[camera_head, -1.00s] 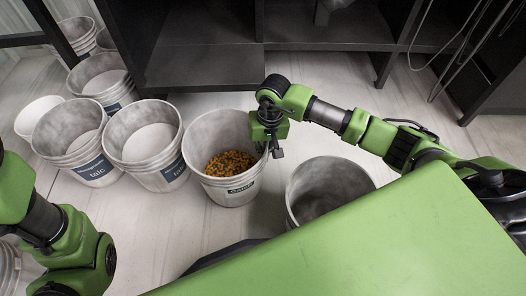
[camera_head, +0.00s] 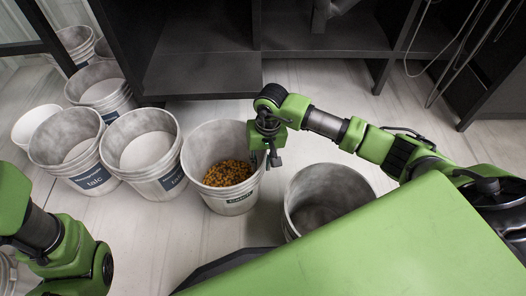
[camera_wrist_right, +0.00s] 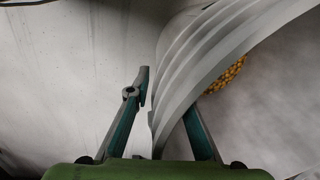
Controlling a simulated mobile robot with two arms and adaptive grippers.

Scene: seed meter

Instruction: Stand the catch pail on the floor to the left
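The catch pail (camera_head: 220,144) is a grey-white bucket with a dark label and yellow-brown seed (camera_head: 229,174) in its bottom. It is upright, right of the talc pails. My right gripper (camera_head: 270,158) is at its right rim. In the right wrist view the ridged pail wall (camera_wrist_right: 215,50) passes between the fingers, one outside and the other partly hidden behind the wall; the grip appears shut on the rim. Whether the base touches the floor I cannot tell clearly. My left arm (camera_head: 70,255) is at lower left; its gripper is not visible.
Two talc pails (camera_head: 142,145) (camera_head: 70,145) stand close on the left, with more pails behind. An empty pail (camera_head: 322,195) stands to the right, partly hidden by my green body. A dark cabinet (camera_head: 200,70) is behind. Bare floor (camera_head: 150,225) lies in front of the talc pails.

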